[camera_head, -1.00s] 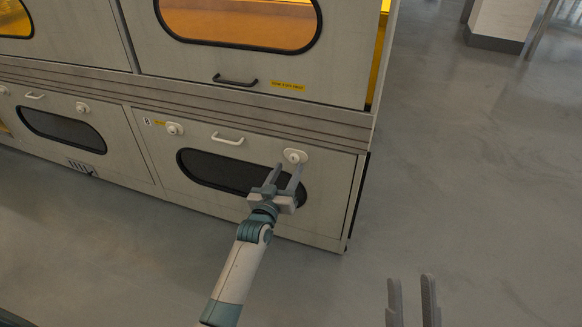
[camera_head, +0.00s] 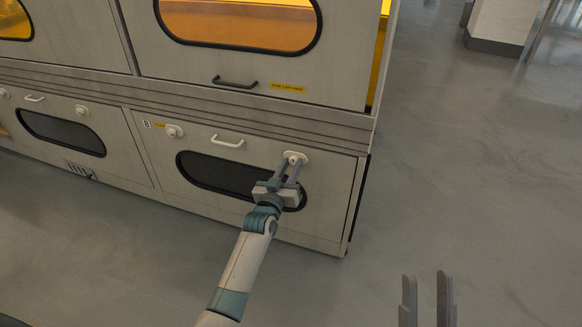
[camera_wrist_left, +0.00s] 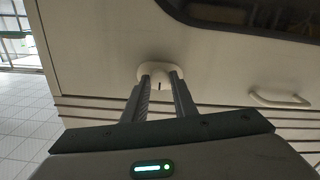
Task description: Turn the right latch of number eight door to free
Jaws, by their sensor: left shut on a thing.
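The number eight door (camera_head: 325,200) is the lower right door of the cabinet, with a dark oval window and a small 8 label at its upper left. Its right latch (camera_head: 296,156) is a white knob on a white oval plate. My left gripper (camera_head: 291,163) reaches up to it and is shut on the knob. In the left wrist view the two fingers (camera_wrist_left: 161,82) sit on either side of the latch (camera_wrist_left: 156,71), hiding part of it. A small dark mark shows on the knob between them. My right gripper (camera_head: 427,290) is open and empty over the floor.
The door's left latch (camera_head: 173,131) and white bar handle (camera_head: 228,141) are to the left of the right latch. An upper door with a black handle (camera_head: 235,81) is above. The floor (camera_head: 470,180) to the right is clear.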

